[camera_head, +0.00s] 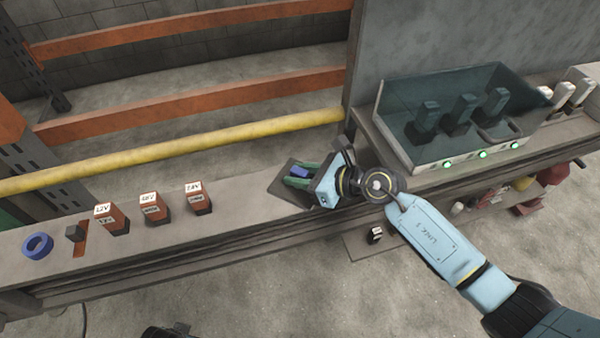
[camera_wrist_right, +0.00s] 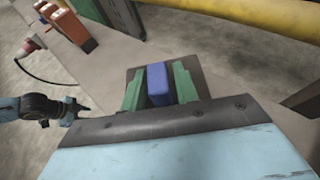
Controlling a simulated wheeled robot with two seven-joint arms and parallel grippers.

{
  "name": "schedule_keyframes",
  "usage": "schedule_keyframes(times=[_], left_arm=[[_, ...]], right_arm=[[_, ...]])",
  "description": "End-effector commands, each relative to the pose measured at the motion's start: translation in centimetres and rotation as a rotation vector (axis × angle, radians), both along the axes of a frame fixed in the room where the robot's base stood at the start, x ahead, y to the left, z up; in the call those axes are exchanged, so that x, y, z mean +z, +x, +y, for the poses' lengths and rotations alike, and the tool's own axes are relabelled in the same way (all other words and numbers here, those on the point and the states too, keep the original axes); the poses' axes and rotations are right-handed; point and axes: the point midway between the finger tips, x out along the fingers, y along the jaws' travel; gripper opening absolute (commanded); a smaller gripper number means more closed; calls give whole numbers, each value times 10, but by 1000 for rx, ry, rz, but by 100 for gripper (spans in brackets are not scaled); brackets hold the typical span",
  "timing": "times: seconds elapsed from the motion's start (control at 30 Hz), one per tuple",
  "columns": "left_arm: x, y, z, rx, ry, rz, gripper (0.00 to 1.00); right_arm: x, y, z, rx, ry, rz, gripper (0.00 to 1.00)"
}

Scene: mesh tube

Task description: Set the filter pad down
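The filter pad, seen as a small blue block (camera_head: 300,172), is between the green fingers of my right gripper (camera_head: 299,174). A dark square mat (camera_head: 278,186) lies on the bench under the gripper. I cannot tell whether the pad touches the mat. My left gripper (camera_head: 179,328) shows only as a dark part at the bottom edge; it also shows in the right wrist view (camera_wrist_right: 78,110), too small to read its fingers.
On the grey bench (camera_head: 240,213) stand several orange-and-black labelled blocks (camera_head: 155,208) and a blue ring (camera_head: 38,246). A tray (camera_head: 385,140) with dark upright pieces and green lights stands at right. A yellow rail (camera_head: 170,152) runs behind the bench.

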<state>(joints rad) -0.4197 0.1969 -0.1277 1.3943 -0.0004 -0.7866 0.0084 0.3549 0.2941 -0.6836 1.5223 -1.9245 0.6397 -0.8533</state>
Motion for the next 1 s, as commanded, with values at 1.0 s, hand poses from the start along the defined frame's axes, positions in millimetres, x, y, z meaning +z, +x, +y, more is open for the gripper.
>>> schedule_keyframes(times=[1.0], left_arm=[[-36,-50,8,-20,1,41,36]], right_arm=[[42,-43,-84,-1,-3,1,41]])
